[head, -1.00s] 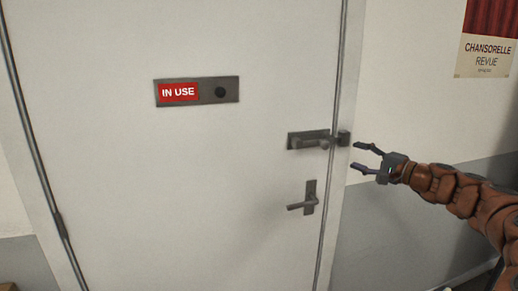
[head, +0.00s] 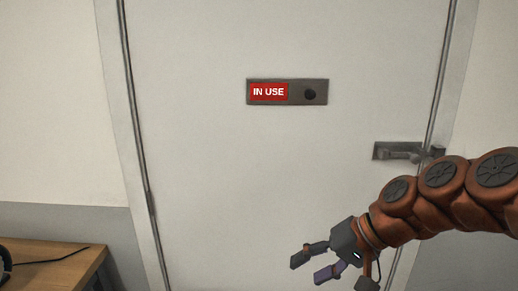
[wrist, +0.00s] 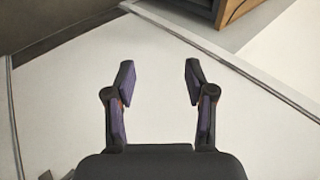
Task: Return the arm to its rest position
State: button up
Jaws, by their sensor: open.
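My gripper (head: 318,266) is open and empty at the lower right of the head view, in front of the white door (head: 230,170). My orange arm reaches in from the right edge and bends down to it. In the wrist view my gripper (wrist: 160,85) shows two spread fingers with nothing between them. The door is shut, with a sliding latch (head: 398,151) at its right edge, above my arm. The lever handle is not visible in the head view now; my arm covers that area.
A sign plate reading "IN USE" (head: 268,92) is on the door. A wooden table (head: 60,268) with a cable and a dark object stands at the lower left. Bare wall (head: 50,110) lies left of the door frame.

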jog(key=s+d+f+g+h, duration=0.1)
jog(key=s+d+f+h, duration=0.1)
jog(key=s+f, duration=0.2)
jog(key=s+d+f+g+h, duration=0.2)
jog(key=s+d+f+h, duration=0.1)
jog(key=s, duration=0.7)
jog(key=s+d+f+n+g+h, duration=0.1)
jog(key=s+d+f+h, duration=0.1)
jog(key=s+f, duration=0.3)
jog(key=shift+s+d+h, duration=0.4)
jog(key=shift+s+d, duration=0.15)
jog(key=shift+s, duration=0.6)
jog(key=shift+f, duration=0.1)
jog(key=shift+c, duration=1)
jog(key=shift+d, duration=0.1)
jog(key=shift+c, duration=0.3)
